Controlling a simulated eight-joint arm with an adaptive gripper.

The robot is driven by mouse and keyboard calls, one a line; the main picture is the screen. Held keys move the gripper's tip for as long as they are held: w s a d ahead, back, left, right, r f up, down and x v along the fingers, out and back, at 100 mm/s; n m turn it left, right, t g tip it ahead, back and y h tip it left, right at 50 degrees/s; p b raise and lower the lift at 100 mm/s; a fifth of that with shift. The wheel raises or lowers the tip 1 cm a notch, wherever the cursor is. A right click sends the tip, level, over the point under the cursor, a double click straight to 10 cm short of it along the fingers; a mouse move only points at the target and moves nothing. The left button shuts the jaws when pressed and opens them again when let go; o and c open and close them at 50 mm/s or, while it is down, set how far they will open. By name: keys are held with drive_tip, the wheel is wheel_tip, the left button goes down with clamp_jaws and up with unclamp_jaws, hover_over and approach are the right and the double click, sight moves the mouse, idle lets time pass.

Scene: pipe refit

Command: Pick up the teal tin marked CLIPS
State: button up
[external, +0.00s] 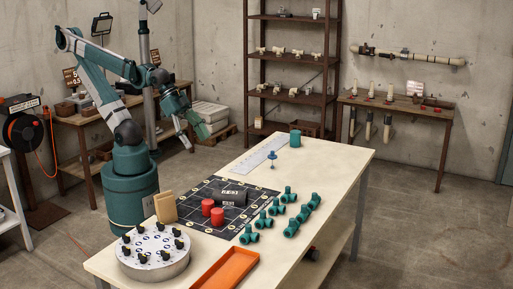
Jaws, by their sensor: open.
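A small teal cylinder (295,139), which looks like the tin, stands upright at the far end of the pale workbench (325,167). Any lettering on it is too small to read. My gripper (196,138) hangs off the left side of the bench, up in the air and tilted downward. It is open, with nothing visible between its fingers. It is well to the left of the teal cylinder and apart from it.
A blue-topped piece (271,155) and a pale ruled strip (258,153) lie between my gripper and the cylinder. Several teal pipe fittings (275,207), red cylinders (212,212), a dark mat (187,215), an orange tray (225,270) and a round dial plate (153,262) occupy the nearer bench.

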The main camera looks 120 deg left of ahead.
sight(295, 131)
drive_tip(key=shift+c, duration=0.5)
